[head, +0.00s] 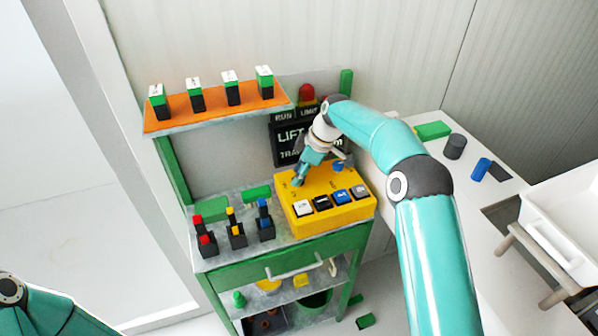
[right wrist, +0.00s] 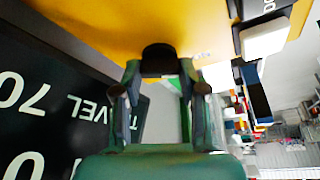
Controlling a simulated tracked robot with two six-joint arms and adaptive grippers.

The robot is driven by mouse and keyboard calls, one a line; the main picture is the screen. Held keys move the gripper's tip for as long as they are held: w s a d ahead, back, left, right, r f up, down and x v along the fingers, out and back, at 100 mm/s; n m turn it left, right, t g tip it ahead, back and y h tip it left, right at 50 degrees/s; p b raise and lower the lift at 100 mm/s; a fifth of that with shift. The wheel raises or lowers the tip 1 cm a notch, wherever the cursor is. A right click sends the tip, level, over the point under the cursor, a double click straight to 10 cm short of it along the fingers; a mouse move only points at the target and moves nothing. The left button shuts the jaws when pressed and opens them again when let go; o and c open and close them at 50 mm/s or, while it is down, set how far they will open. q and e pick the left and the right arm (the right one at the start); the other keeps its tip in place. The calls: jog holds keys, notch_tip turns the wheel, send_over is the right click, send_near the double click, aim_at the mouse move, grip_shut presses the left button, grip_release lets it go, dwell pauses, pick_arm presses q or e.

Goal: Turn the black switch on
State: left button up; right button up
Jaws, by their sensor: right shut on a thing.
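A yellow control box (head: 318,184) stands on top of the green workbench. Its front row holds a white switch (head: 303,208), a black switch (head: 322,202), a blue switch (head: 341,197) and a grey switch (head: 360,191). My right gripper (head: 298,181) is at the box's back left, behind the white switch. In the right wrist view, my right gripper's fingers (right wrist: 158,78) are shut on a round black knob (right wrist: 158,58) on the yellow face (right wrist: 100,22). The white switch (right wrist: 265,38) is beside it there. The knob is hidden in the head view. My left gripper is out of view.
A black sign (head: 285,140) stands behind the box. An orange shelf (head: 215,108) with several green and black blocks is above left. Red, yellow and blue-topped black pieces stand left of the box. A white table (head: 480,190) with a black cylinder (head: 455,146) is at right.

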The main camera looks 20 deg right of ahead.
jog(key=shift+r, duration=0.1)
jog(key=o, duration=1.1)
jog(key=shift+o, duration=0.2)
